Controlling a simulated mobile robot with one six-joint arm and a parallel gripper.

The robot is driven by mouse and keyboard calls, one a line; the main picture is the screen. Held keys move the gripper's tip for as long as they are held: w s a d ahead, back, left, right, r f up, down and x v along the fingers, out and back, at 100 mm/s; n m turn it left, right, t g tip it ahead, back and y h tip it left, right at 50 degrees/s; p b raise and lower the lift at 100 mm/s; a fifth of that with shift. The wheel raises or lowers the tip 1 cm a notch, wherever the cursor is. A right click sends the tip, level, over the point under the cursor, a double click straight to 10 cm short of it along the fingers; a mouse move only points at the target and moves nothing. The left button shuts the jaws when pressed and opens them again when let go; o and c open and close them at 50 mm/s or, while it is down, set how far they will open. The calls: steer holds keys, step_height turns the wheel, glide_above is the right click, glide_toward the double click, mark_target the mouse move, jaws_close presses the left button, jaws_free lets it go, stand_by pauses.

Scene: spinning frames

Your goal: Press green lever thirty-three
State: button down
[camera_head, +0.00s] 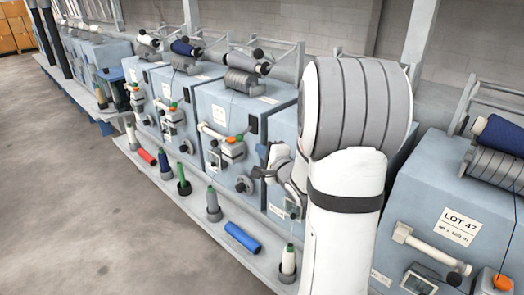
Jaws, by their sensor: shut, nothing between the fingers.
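A row of blue-grey spinning units runs along a bench, and no number thirty-three can be read on any of them. The nearest clear unit (225,110) has an orange knob (231,140) on its front with a small green piece (240,138) beside it; whether that is the green lever I cannot tell. My gripper (259,173) is small in the view, in front of the units just right of that knob and apart from it. It is shut and empty. My white arm hides much of the unit to its right.
The bench shelf (205,220) below carries several upright bobbins, a red roll (147,156) and a blue roll (242,237). A unit labelled LOT 47 (459,225) stands at the right. Grey rollers and brackets top the units. The concrete floor (80,210) at left is clear.

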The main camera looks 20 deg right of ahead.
mark_target(239, 138)
steer(key=w, duration=0.7)
steer(key=shift+w+a+f, duration=0.15)
steer(key=shift+a+f, duration=0.1)
